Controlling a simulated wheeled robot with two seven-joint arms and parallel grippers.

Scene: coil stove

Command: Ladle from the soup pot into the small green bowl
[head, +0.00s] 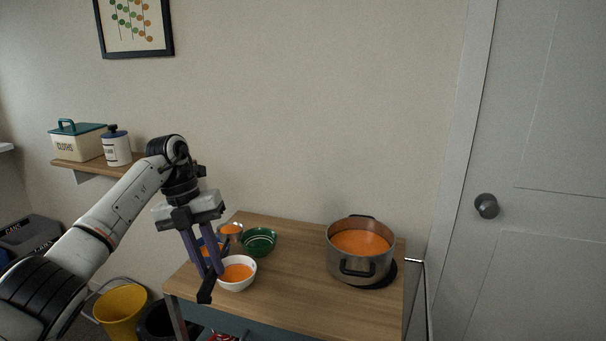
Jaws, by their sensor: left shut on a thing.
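The soup pot (345,265) is steel with black handles and holds orange soup (360,243); it stands at the table's right. The small green bowl (259,249) sits left of the middle, and its visible inside looks empty. My left gripper (211,272) points down at the table's left side, left of the green bowl. It is shut on a dark handle (206,292), seemingly the ladle's. My right gripper is out of view.
A white bowl (238,287) of orange soup stands close to the left gripper. More orange soup shows behind the fingers, partly hidden. The wooden table (295,265) is clear between the bowls and pot. A door (540,120) is right, a shelf (90,167) left.

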